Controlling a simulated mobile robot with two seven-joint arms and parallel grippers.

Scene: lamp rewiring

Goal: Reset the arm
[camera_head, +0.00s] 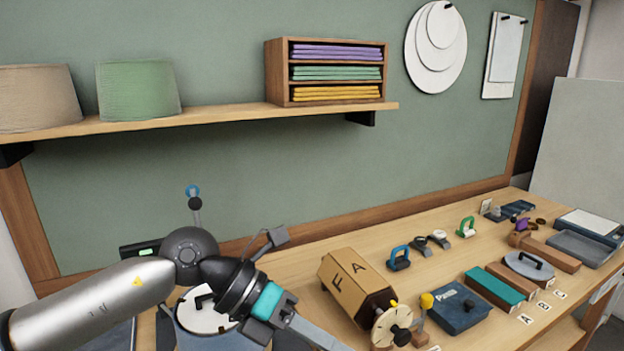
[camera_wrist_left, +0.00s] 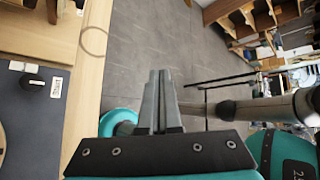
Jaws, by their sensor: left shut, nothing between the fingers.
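My left arm comes in from the left in the head view, and its left gripper (camera_head: 322,336) points down to the right over the front of the table. In the left wrist view the left gripper (camera_wrist_left: 160,78) is shut, its two grey fingers together with nothing between them. The fingers are over the grey floor beside the wooden table edge (camera_wrist_left: 92,80). My right gripper is in neither view.
A wooden box marked F and A (camera_head: 350,284) stands just right of the gripper. A round lidded container (camera_head: 190,318) is partly hidden behind my arm. Several small parts and trays lie farther right. A shelf (camera_head: 230,113) with lampshades runs above the table.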

